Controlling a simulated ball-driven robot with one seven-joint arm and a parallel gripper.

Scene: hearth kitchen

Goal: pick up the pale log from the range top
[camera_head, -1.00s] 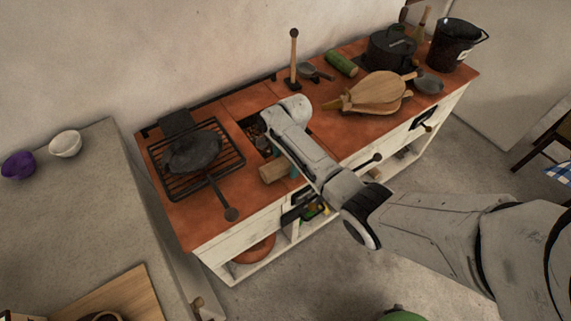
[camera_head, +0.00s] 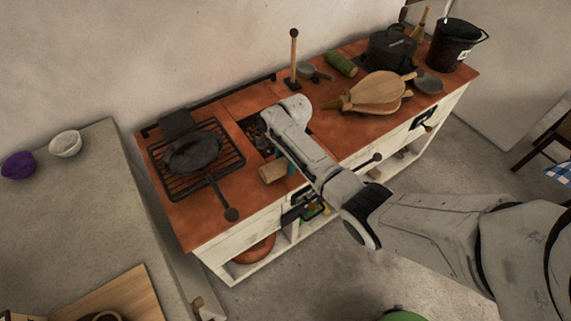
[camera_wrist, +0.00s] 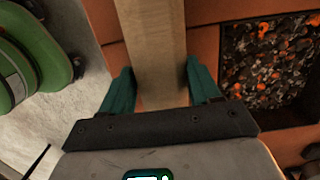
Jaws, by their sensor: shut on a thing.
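The pale log (camera_head: 272,172) is at the front of the orange range top (camera_head: 195,227), just left of my forearm. In the wrist view the pale log (camera_wrist: 152,50) runs upward between the two teal fingers of my gripper (camera_wrist: 160,88). The fingers are shut on it, one on each side. In the head view my gripper is mostly hidden behind my arm, with only a bit of teal showing beside the log. I cannot tell whether the log touches the range top or hangs just above it.
An open firebox with glowing embers (camera_wrist: 270,50) lies right of the log in the wrist view. A pan (camera_head: 192,152) sits on a grate at left.

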